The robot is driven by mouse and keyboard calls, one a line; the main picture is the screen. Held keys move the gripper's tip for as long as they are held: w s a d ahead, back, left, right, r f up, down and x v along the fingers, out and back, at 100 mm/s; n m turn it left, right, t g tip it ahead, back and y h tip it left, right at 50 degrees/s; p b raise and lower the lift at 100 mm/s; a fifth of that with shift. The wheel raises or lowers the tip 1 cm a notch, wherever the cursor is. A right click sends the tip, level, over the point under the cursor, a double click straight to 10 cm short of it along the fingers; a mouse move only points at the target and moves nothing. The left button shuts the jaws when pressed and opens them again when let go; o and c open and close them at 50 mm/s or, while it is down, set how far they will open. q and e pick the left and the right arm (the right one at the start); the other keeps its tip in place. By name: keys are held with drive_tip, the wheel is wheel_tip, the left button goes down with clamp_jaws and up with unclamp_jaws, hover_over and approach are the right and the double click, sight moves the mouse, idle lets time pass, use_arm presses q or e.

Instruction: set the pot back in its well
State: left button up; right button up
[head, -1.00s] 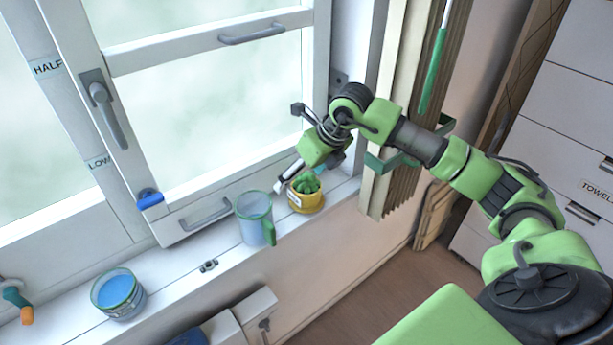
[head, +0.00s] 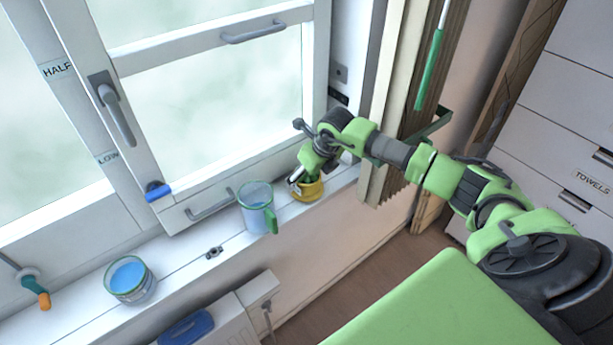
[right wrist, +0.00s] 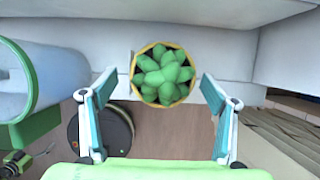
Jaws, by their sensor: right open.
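The yellow pot (head: 310,191) with a green succulent stands on the white window sill, partly hidden by my right gripper (head: 305,181) in the head view. In the right wrist view the pot (right wrist: 163,76) shows from above, its round yellow rim around the plant. The open fingers of my right gripper (right wrist: 157,82) are on either side of it, with a gap visible on both sides. I cannot make out a well in the sill. My left gripper is not in view.
A clear blue-tinted mug (head: 257,206) with a green handle stands close left of the pot. A glass of blue contents (head: 130,279) is farther left. The window frame rises behind, and a folded blind (head: 395,120) hangs to the right.

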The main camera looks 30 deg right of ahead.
drive_tip(key=shift+x, duration=1.05)
drive_tip(key=shift+w+d+f+p, duration=0.1)
drive_tip(key=shift+w+f+p, duration=0.1)
drive_tip(key=shift+f+p, duration=0.15)
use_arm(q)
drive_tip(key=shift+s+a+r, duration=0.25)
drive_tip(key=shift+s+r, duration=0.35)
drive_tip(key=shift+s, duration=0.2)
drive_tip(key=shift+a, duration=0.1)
use_arm(e)
drive_tip(key=c, duration=1.5)
drive_tip(key=shift+c, duration=0.2)
